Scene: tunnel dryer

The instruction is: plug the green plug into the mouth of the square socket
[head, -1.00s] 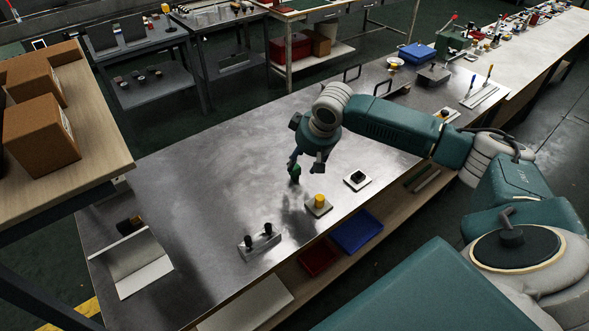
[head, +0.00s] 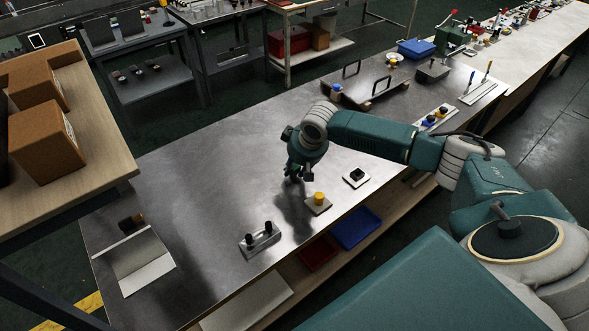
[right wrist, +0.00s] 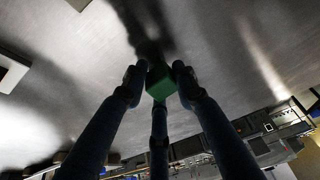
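My right gripper (head: 298,176) is low over the steel table, left of and behind the small plates. In the right wrist view (right wrist: 160,78) its fingers close around the green plug (right wrist: 160,84), which looks like a green block. The plug is hidden by the gripper in the head view. A pale square plate with a black square block (head: 357,176) lies right of the gripper and looks like the square socket; its mouth is too small to make out. The plug is apart from it. My left gripper is out of view.
A plate with a yellow cylinder (head: 318,200) lies just in front of the gripper. A grey block with two black knobs (head: 260,239) stands nearer the front edge, and a bent pale sheet (head: 137,263) lies at left. The table's middle left is clear.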

